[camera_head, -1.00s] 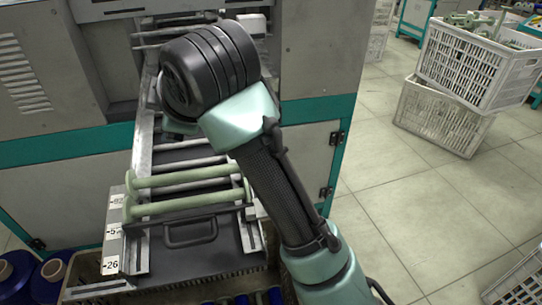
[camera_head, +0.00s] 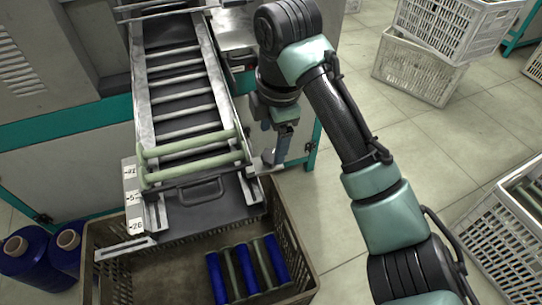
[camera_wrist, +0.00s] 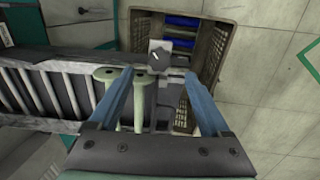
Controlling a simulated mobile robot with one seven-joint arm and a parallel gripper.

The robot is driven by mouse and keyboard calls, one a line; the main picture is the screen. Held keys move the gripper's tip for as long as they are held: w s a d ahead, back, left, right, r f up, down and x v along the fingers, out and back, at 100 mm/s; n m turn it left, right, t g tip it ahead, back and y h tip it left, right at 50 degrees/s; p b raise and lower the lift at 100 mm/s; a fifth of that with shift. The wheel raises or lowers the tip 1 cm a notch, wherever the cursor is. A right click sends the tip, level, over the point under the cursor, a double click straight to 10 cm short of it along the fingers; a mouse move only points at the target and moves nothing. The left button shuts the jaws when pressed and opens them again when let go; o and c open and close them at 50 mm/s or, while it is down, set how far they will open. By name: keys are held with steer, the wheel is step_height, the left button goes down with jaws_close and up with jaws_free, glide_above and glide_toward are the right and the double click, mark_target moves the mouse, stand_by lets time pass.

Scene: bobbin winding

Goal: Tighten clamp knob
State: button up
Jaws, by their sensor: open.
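The clamp knob (camera_wrist: 160,57) is a dark knob on a light grey block, seen from above in the wrist view. My gripper (camera_wrist: 158,76) is open, with its two blue fingers spread left and right. The knob shows just past the fingertips, between their lines, with nothing held. I cannot tell the height left between fingertips and knob. In the head view my gripper (camera_head: 274,148) hangs at the right side of the rail's front end. I cannot make out the knob clearly there.
The sloping rail (camera_head: 222,88) carries pale green bobbins (camera_head: 190,145) near its front end. A brown crate (camera_head: 110,258) with blue and green bobbins stands below. White crates (camera_head: 418,68) are stacked at upper right, and blue thread cones (camera_head: 25,250) stand at left.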

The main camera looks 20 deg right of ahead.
mark_target(270, 156)
steer(key=f, duration=0.2)
steer(key=w+f+b, duration=0.1)
steer(key=f, duration=0.2)
steer(key=shift+f, duration=0.35)
jaws_close()
